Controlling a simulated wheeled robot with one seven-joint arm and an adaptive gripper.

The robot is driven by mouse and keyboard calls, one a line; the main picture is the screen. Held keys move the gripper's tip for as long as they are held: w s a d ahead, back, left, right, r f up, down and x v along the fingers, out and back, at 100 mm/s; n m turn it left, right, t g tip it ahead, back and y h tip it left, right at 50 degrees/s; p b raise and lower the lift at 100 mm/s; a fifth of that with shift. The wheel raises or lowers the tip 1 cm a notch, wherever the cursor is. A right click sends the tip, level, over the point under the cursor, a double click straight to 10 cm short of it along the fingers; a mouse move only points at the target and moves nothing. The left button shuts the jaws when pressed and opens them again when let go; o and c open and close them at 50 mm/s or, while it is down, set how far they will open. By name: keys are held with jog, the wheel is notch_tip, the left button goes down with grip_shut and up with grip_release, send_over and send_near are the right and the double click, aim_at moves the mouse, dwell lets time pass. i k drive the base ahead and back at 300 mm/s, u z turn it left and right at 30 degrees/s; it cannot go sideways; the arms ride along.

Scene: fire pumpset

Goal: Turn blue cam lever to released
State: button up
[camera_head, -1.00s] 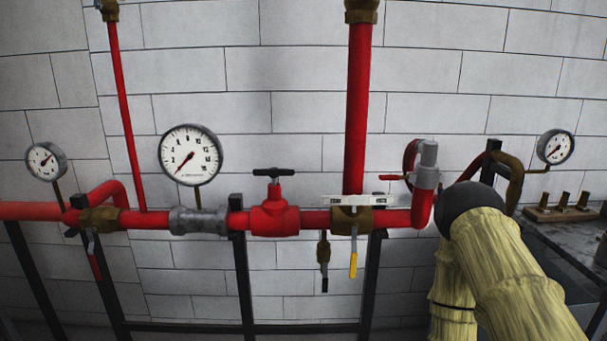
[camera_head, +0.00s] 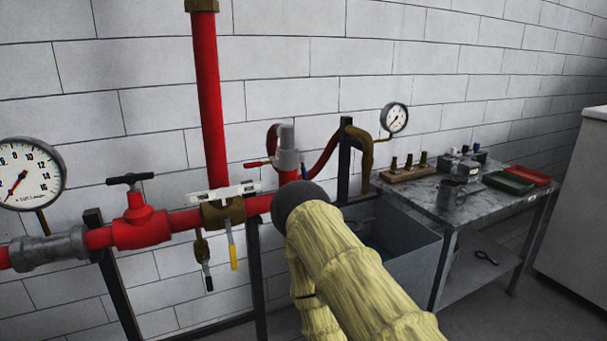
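On the metal workbench (camera_head: 425,207) at the right stands a small grey device (camera_head: 461,167) with small blue parts (camera_head: 476,148) on it. They are too small to tell whether one is the blue cam lever or how it is turned. My arm, in a yellow sleeve with a dark round joint, rises from the bottom middle and hides part of the pipe end and the grey tank. My gripper is not in view.
A red pipe with a red valve (camera_head: 140,222) and a yellow-handled valve (camera_head: 232,252) runs along the wall at left. A grey tank (camera_head: 405,262) adjoins the bench. A green tray (camera_head: 508,181) and red tray (camera_head: 530,175) lie on the bench. Floor at the lower right is clear.

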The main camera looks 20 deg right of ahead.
aim_at(304, 172)
jog(key=k, duration=1.3)
jog(key=z, duration=0.75)
jog(key=i, duration=1.85)
jog(key=u, duration=0.7)
